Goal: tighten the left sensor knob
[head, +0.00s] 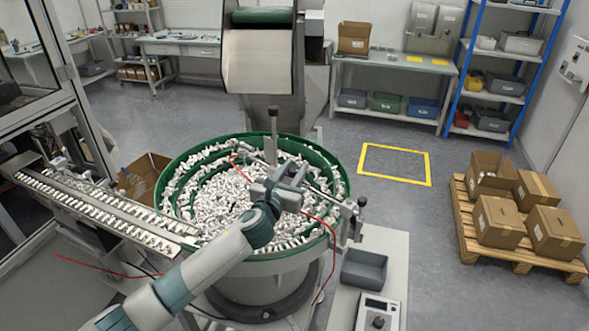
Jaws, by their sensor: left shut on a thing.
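My left gripper (289,174) reaches over the green-rimmed bowl feeder (176,168) from the lower left. Its dark jaws are shut at the sensor bracket above the bowl's middle. The left sensor knob is hidden by the jaws, so its turn cannot be seen. A thin rod runs from near the jaws to a metal clamp (352,212) at the bowl's right rim. An upright post (272,128) stands just behind the gripper. My right gripper is not in view.
White caps (205,195) fill the bowl. A linear track (95,205) leaves it to the left. Thin red cables pass near my gripper. A grey bin (363,270) and a small control box (377,313) sit at the lower right. A hopper (262,60) stands behind.

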